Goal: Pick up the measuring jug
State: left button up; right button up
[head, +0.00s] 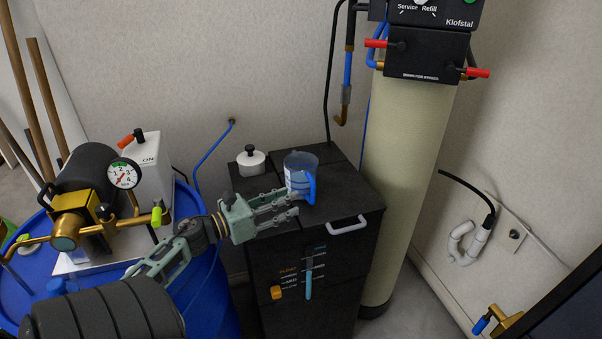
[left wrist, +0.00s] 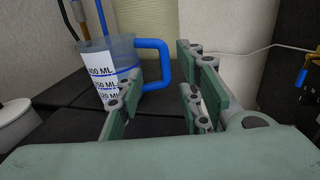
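No contact with the handle is clear. My right gripper is not in view.
A white lidded pot (head: 251,163) stands left of the jug. A tall beige cylinder (head: 405,170) stands right of the cabinet. A blue barrel (head: 205,290) with a gauge and pump (head: 80,215) is at the left. The cabinet has a white front handle (head: 347,225).

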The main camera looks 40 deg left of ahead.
aim_at(303, 180)
pick_arm(q)
jog(key=w, duration=0.1)
jog(key=w+d, duration=0.1)
jog(key=shift+w+d+r, duration=0.2)
jog(key=shift+w, duration=0.2)
jog(key=x, duration=0.3)
jog(key=shift+w+f, duration=0.15)
jog(key=shift+w, duration=0.25)
jog(key=shift+s+d, duration=0.1)
jog(key=shift+c, duration=0.6)
jog(key=c, duration=0.7)
grip_shut()
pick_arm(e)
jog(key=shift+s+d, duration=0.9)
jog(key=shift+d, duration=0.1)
